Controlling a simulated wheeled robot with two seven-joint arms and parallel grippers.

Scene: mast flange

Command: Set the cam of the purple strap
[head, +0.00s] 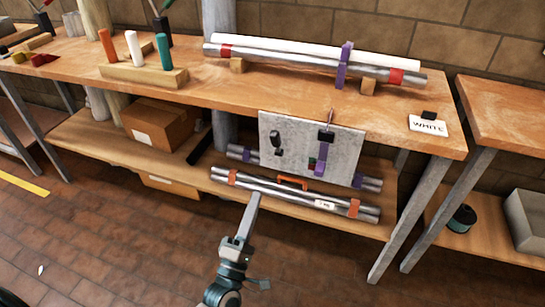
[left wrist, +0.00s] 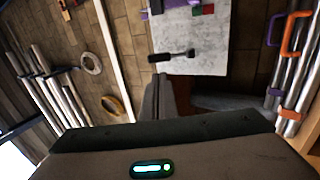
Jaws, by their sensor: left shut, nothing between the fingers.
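A purple strap (head: 344,66) stands upright around the white and silver tubes on the bench top. Which part is the cam I cannot tell for sure. My left gripper (head: 255,198) is shut and empty, in front of the lower shelf, below and left of the panel. Its fingers (left wrist: 160,92) point toward the panel.
The lower shelf (head: 100,140) holds a cardboard box (head: 158,121) and tube bundles with orange bands (head: 232,177) and purple bands. The bench top carries a wooden block with coloured pegs (head: 143,75) and a WHITE label (head: 428,125).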

